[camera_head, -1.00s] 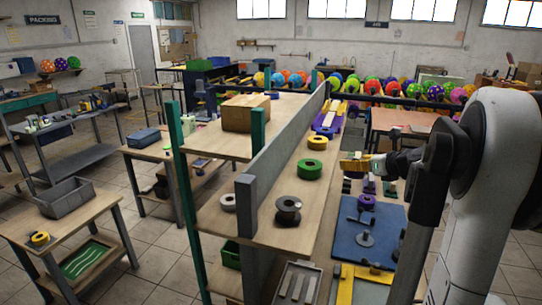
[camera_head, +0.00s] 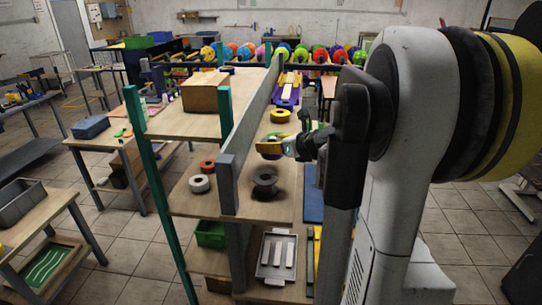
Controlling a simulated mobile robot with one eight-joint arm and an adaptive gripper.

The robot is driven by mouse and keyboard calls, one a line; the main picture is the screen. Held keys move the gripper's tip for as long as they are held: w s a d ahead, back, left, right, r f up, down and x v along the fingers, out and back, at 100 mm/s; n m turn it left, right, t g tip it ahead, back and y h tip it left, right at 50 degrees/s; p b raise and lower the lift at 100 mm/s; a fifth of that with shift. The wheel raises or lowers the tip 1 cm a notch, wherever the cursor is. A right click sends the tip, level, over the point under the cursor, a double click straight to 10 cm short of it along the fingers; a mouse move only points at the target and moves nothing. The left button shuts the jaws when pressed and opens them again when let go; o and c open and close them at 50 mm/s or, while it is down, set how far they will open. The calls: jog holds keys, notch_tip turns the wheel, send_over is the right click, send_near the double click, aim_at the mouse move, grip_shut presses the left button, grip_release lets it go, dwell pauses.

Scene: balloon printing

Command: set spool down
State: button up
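A dark grey spool (camera_head: 265,182) stands nearer on the same shelf, and a yellow spool (camera_head: 281,116) lies farther back. A white spool (camera_head: 199,183) and a red spool (camera_head: 207,166) lie on the board left of the grey divider.
The grey divider (camera_head: 240,140) runs close along the left of the shelf. A cardboard box (camera_head: 206,93) stands on the left upper board. A tray with white bars (camera_head: 277,258) sits below in front. A blue board (camera_head: 313,198) lies lower right.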

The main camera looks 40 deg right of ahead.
jog(key=shift+w+a+f+b, duration=0.1)
jog(key=shift+f+b, duration=0.2)
jog(key=shift+f, duration=1.75)
jog(key=shift+f, duration=0.1)
jog(key=o, duration=1.2)
jog(key=shift+c, duration=0.2)
jog(key=p+v, duration=0.1)
jog(key=v, duration=1.1)
